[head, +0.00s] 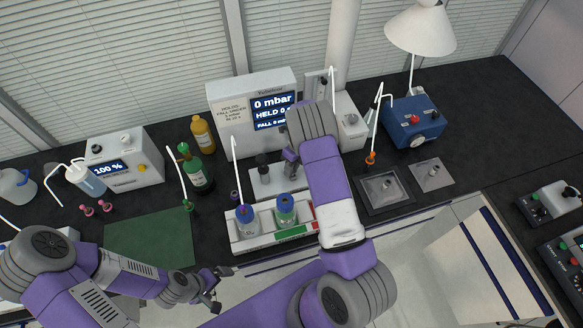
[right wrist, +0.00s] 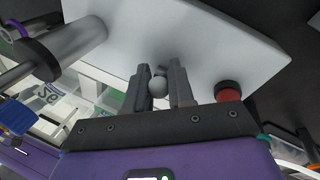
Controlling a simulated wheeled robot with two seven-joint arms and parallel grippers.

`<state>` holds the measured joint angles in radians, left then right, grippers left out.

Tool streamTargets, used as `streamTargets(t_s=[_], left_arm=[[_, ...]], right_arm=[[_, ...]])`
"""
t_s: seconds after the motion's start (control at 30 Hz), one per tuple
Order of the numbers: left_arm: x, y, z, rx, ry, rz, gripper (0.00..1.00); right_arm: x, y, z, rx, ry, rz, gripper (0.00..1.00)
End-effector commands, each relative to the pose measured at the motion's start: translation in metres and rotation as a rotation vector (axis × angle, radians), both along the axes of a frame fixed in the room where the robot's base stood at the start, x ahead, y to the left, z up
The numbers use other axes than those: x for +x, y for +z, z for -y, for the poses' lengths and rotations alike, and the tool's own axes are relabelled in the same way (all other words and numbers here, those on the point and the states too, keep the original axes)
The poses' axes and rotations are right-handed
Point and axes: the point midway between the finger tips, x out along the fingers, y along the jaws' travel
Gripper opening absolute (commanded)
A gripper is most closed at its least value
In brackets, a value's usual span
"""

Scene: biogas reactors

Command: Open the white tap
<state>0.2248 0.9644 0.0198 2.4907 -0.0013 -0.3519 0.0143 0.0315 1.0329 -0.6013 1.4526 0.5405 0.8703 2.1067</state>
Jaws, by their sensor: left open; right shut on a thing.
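The white tap (right wrist: 158,87) shows in the right wrist view as a small pale rounded knob above a light plate. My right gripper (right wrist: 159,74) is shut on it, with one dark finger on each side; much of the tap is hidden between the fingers. In the head view my right arm covers this spot, over the white base plate (head: 268,183) in front of the pressure display unit, and the tap cannot be made out there. My left gripper (head: 214,291) is open and empty, low in the head view, in front of the bench edge.
A red round knob (right wrist: 228,91) stands right of my fingers; a grey cylinder (right wrist: 72,46) is left. A rack (head: 245,243) with two capped bottles stands in front of the plate. The display unit (head: 235,138) reads 0 mbar. A green mat (head: 150,240) lies left.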

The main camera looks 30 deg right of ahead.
Motion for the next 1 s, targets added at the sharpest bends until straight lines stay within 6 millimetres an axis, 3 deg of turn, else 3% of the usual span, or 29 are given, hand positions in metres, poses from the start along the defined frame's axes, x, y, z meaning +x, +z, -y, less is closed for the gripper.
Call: streamTargets(t_s=[0.53, 1.0], left_arm=[[0.000, -0.016, 0.000, 0.000, 0.000, 0.000, 1.00], [0.000, -0.081, 0.000, 0.000, 0.000, 0.000, 1.00]], right_arm=[[-0.006, 0.002, -0.001, -0.036, -0.003, 0.155, 0.00], [-0.016, 0.000, -0.002, -0.104, -0.005, 0.431, 0.00]])
